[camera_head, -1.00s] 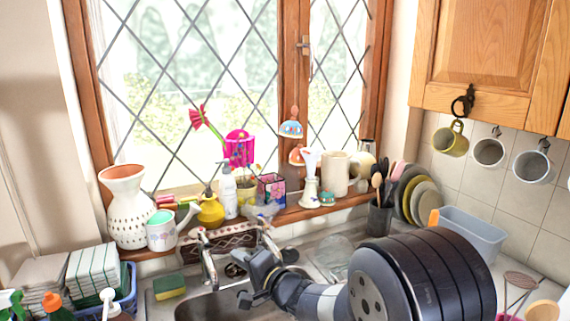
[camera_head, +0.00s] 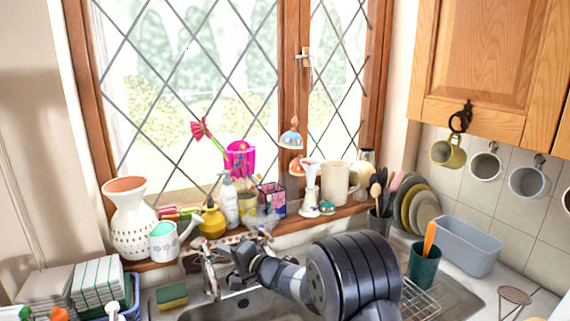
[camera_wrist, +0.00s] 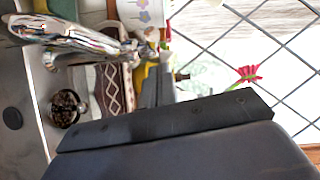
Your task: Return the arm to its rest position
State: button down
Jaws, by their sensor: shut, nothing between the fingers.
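My gripper (camera_head: 236,272) is at the left end of my dark arm, above the sink and close to the chrome tap (camera_head: 209,272). Its jaws are shut and empty. My arm hides part of the sink (camera_head: 235,306) in the head view.
A white vase (camera_head: 128,218), a watering can (camera_head: 166,240) and a soap bottle (camera_head: 228,202) stand along the windowsill. A sponge (camera_head: 172,296) lies left of the sink. At right are a green cup (camera_head: 423,270) and a grey-blue tub (camera_head: 468,247).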

jog(key=w+d+n+g+y, duration=0.1)
jog(key=w+d+g, duration=0.1)
jog(key=w+d, duration=0.25)
jog(key=s+b+v, duration=0.1)
jog(key=b+v, duration=0.1)
jog(key=v, duration=0.7)
jog(key=shift+s+a+r+n+t+h+b, duration=0.15)
jog(key=shift+s+a+n+t+b, duration=0.35)
jog(key=shift+a+n, duration=0.4)
jog(key=shift+s+a+r+n+t+h+b, duration=0.1)
jog(key=shift+s+a+n+t+b, duration=0.25)
jog(key=shift+a+n+b, duration=0.45)
jog(key=shift+s+a+r+n+t+h+b, duration=0.15)
jog(key=shift+s+a+n+t, duration=0.4)
jog(key=shift+n, duration=0.55)
jog(key=shift+w, duration=0.1)
